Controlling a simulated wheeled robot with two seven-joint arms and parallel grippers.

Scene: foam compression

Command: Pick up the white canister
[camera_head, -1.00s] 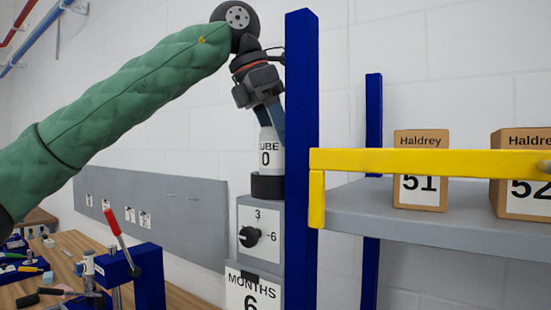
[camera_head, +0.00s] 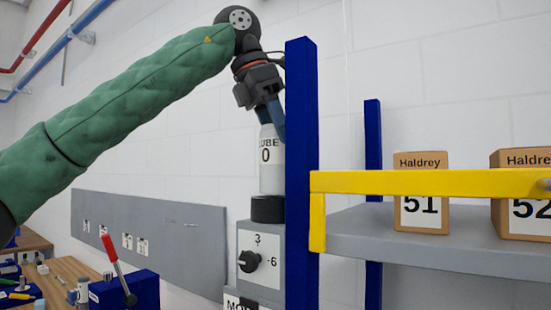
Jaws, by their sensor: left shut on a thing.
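The white canister (camera_head: 271,172) stands upright, with a label partly reading "UBE 0". My left gripper (camera_head: 270,122) points down from above and is shut on its upper part. The canister's lower end is at the top of a black round holder (camera_head: 267,208). I cannot tell whether it is fully clear of the holder. The holder sits on a grey box with a black dial (camera_head: 249,261). The blue post at the right hides part of the gripper's and canister's right side. My right gripper is not in view.
The blue post (camera_head: 301,160) stands close beside the canister. A yellow rail (camera_head: 420,183) fronts a grey shelf (camera_head: 375,232) with boxes marked 51 (camera_head: 421,206) and 52 (camera_head: 526,209). A blue press with a red lever (camera_head: 109,250) stands lower left. White wall lies behind.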

